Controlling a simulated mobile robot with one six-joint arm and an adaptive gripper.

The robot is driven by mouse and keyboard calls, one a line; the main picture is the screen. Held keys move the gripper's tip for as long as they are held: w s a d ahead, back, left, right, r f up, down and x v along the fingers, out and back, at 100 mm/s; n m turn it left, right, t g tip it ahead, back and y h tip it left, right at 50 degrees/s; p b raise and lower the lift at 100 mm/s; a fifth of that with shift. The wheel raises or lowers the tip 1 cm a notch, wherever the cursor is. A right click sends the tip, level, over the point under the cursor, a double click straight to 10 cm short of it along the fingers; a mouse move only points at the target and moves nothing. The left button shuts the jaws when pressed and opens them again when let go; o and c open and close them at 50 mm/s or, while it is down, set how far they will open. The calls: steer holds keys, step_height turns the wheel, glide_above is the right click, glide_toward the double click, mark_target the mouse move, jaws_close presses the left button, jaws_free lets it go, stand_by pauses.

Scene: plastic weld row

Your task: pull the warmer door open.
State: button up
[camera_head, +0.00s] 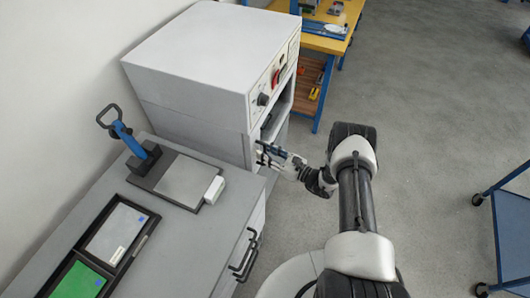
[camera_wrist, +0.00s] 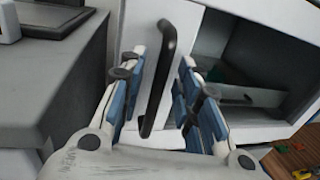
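The warmer (camera_head: 195,65) is a large white-grey cabinet with a control panel on its front, left of centre in the head view. In the wrist view its pale door (camera_wrist: 145,50) carries a long black bar handle (camera_wrist: 158,80). An opening with a dark interior (camera_wrist: 235,55) shows right of the door. My gripper (camera_head: 268,155) is at the warmer's front, low down. In the wrist view my gripper (camera_wrist: 158,75) is open, with one blue-padded finger on each side of the handle. Neither finger clearly touches the handle. In the head view my gripper hides most of the door.
A grey counter (camera_head: 215,235) stands left of my arm, with a blue-handled press (camera_head: 125,135), a plate and a tray on it. Black handles (camera_head: 245,255) stick out from its front. A yellow workbench (camera_head: 325,42) stands behind. The floor (camera_head: 430,110) to the right is clear up to a blue cart (camera_head: 510,230).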

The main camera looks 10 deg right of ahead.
steer(key=shift+w+a, duration=0.3)
steer(key=shift+w, duration=0.05)
jaws_close()
stand_by(0.7)
